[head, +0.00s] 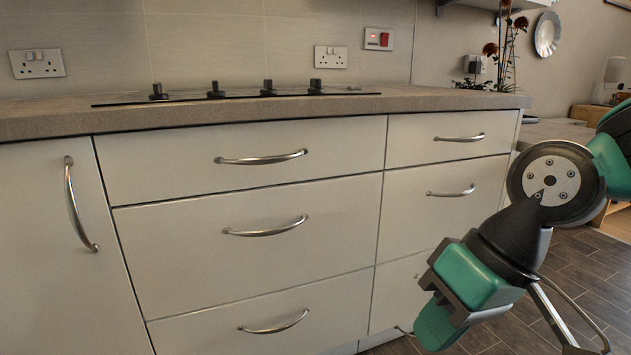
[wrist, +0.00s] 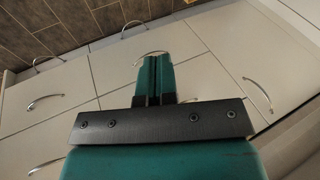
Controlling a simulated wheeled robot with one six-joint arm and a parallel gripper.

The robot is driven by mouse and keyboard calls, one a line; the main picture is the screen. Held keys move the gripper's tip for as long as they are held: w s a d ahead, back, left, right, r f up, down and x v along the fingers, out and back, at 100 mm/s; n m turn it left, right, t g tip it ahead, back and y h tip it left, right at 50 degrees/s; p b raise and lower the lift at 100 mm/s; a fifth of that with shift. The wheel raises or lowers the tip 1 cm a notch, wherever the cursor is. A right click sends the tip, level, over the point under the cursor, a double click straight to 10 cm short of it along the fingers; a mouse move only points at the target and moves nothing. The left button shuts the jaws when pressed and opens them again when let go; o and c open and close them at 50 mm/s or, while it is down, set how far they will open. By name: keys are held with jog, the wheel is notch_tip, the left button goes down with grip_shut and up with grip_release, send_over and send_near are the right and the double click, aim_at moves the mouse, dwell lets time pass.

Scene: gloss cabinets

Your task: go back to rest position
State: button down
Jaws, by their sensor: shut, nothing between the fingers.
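My gripper (head: 435,323) is at the lower right of the head view, in front of the right-hand drawers. It is green and black, with its fingers pointing down and to the left. In the wrist view the two green fingers of my gripper (wrist: 152,78) are together with nothing between them. The fingers are apart from the cabinet handles as far as I can tell.
White drawers (head: 240,215) with curved metal handles fill the middle, all closed. A cupboard door (head: 45,250) is at the left. A hob (head: 235,96) lies on the counter (head: 430,100). Dark tiled floor (head: 575,275) is open at the right.

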jog(key=s+d+r+n+h+p, duration=0.1)
jog(key=s+d+r+n+p, duration=0.15)
jog(key=s, duration=0.35)
notch_tip(320, 180, up, 36)
jog(key=p, duration=3.6)
jog(key=shift+a+m, duration=0.15)
jog(key=shift+m, duration=0.3)
jog(key=shift+r, duration=0.1)
